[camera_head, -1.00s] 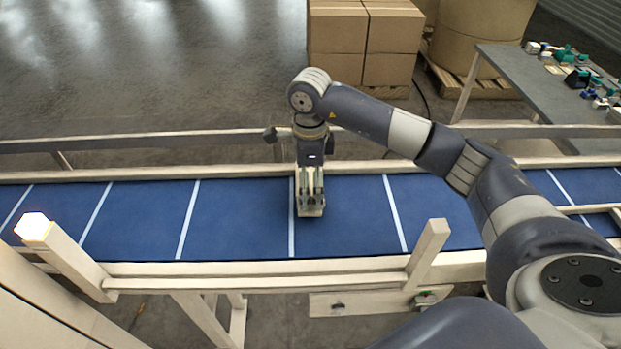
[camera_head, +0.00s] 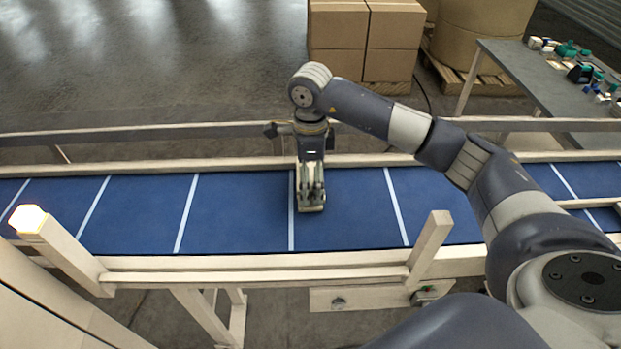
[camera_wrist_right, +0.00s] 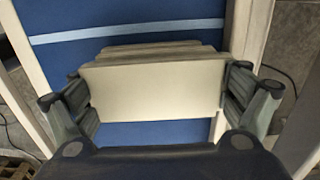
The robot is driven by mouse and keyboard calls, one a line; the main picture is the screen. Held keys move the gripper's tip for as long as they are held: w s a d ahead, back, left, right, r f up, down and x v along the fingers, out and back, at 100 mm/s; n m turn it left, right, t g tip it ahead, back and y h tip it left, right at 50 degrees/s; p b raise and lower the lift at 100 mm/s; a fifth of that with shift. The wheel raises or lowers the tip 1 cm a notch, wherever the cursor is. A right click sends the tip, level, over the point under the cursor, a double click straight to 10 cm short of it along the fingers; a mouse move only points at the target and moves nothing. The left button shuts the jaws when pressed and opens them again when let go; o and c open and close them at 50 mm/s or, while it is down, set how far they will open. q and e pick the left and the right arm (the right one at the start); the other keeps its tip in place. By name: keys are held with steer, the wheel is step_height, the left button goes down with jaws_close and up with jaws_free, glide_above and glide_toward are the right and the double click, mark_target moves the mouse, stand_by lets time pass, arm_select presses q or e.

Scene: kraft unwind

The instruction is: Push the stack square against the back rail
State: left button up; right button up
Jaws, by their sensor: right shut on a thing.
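My right gripper (camera_head: 311,196) points down over the blue belt (camera_head: 240,212), beside a white cross line. In the right wrist view its fingers (camera_wrist_right: 155,98) are shut on the two ends of a pale cream stack (camera_wrist_right: 150,90) of flat pieces. A second edge shows behind the top piece. My left gripper is not in view.
A near rail (camera_head: 260,268) with two posts, one carrying a lit lamp (camera_head: 30,218), borders the belt's front. Cartons (camera_head: 365,40) and a grey table (camera_head: 530,85) with small items stand beyond. The belt is clear on both sides of the gripper.

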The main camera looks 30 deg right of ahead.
steer(key=shift+w+d+b, duration=0.3)
steer(key=shift+w+b, duration=0.1)
steer(key=shift+w, duration=0.35)
stand_by(0.3)
steer(key=shift+w+d+r, duration=0.1)
steer(key=shift+r, duration=0.05)
stand_by(1.3)
steer(key=shift+f, duration=0.25)
stand_by(0.3)
steer(key=o, duration=0.8)
steer(key=shift+s, duration=0.2)
step_height(320, 180, up, 12)
steer(key=shift+r, duration=0.1)
